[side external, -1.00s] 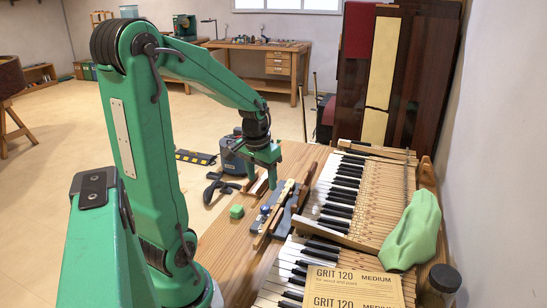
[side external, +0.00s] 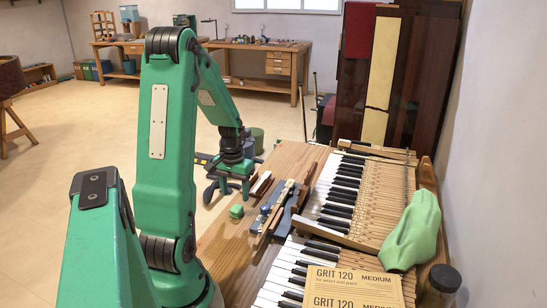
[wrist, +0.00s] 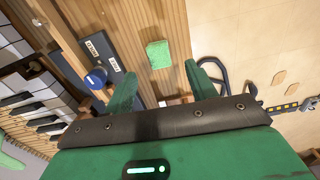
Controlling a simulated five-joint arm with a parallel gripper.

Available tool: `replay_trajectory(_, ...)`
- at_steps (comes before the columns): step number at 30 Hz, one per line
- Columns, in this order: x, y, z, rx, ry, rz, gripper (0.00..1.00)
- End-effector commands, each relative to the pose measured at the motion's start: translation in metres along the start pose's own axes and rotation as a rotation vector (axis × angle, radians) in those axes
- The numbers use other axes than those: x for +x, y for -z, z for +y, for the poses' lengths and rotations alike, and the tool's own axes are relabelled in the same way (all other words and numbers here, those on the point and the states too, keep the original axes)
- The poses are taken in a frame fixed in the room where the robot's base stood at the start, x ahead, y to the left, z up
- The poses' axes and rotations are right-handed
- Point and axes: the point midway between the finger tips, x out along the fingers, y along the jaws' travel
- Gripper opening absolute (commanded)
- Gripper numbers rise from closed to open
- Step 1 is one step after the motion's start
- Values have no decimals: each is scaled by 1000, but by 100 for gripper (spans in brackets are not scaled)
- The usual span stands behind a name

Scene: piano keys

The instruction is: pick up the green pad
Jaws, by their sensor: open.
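The green pad (side external: 236,211) is a small block lying on the wooden bench top near its left edge, left of the tools. In the wrist view the green pad (wrist: 158,54) shows its textured top, ahead of the fingers and roughly between their lines. My gripper (side external: 234,194) is open and empty, with its fingers pointing down, just above and behind the pad in the side view. In the wrist view my gripper (wrist: 160,84) has its two green fingers spread wide, with nothing between them. The pad is fully visible and not touched.
Right of the pad lie a blue-and-grey tool (side external: 268,210) and wooden strips, then the piano keys (side external: 325,205).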

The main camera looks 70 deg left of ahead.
Motion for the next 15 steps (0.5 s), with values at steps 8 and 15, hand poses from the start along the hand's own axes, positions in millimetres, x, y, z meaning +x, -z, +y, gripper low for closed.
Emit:
replay_trajectory(8, 12, 0, 0, 0, 0, 0, 56)
replay_trajectory(15, 20, -1, 1, 1, 0, -2, 56)
